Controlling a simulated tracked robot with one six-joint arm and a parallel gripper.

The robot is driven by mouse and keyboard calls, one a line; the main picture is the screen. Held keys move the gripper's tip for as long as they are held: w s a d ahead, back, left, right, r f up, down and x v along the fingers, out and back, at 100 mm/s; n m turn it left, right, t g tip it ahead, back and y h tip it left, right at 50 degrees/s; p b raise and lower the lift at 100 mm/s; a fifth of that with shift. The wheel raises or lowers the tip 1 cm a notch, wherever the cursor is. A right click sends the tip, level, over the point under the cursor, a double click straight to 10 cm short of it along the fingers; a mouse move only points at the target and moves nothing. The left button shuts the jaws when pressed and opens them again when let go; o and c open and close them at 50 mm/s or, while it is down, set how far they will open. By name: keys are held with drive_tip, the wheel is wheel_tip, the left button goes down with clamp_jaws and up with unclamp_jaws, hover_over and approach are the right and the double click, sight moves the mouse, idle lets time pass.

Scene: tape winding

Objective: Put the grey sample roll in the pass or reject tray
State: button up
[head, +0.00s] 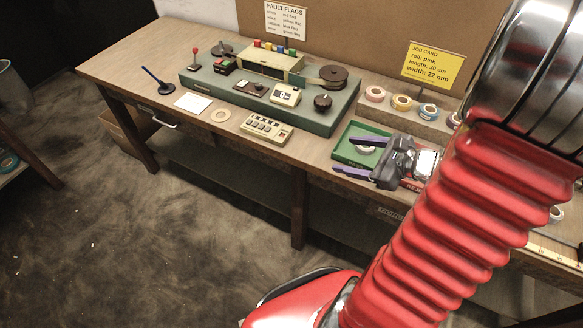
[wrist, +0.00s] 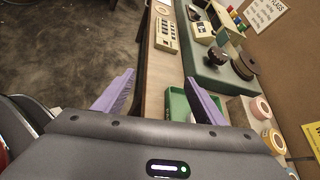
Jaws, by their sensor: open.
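The green tray (head: 349,155) lies near the bench's front edge, right of the middle in the head view. It also shows between and beyond my fingers in the wrist view (wrist: 177,103). A pale grey roll (head: 366,149) appears to lie in it, partly hidden by my upper finger. My gripper (head: 346,155) has purple fingers spread apart with nothing between them, over the tray's right and front side; it also shows in the wrist view (wrist: 160,76). The red tray (head: 412,184) is mostly hidden behind my gripper and arm.
A green winding machine (head: 330,121) stands behind the keypad (head: 266,127). Coloured tape rolls (head: 401,102) sit on a rack at the back right, below a yellow job card (head: 433,65). A tan ring (head: 220,115) and white card (head: 193,103) lie on the bench's front left.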

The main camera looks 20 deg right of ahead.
drive_tip(key=s+a+r+n+g, duration=0.2)
drive_tip(key=a+r+n+g, duration=0.15)
drive_tip(key=a+n, duration=0.5)
drive_tip(key=s+a+r+n+g, duration=0.2)
drive_tip(key=a+n+g, duration=0.2)
drive_tip(key=a+n, duration=0.4)
drive_tip(key=s+a+r+n+t+h, duration=0.2)
drive_tip(key=s+a+r+n+h, duration=0.2)
drive_tip(key=r+n, duration=0.4)
drive_tip(key=n, duration=0.3)
drive_tip(key=shift+a+r+h, duration=0.2)
drive_tip(key=shift+r+h, duration=0.1)
drive_tip(key=shift+h, duration=0.1)
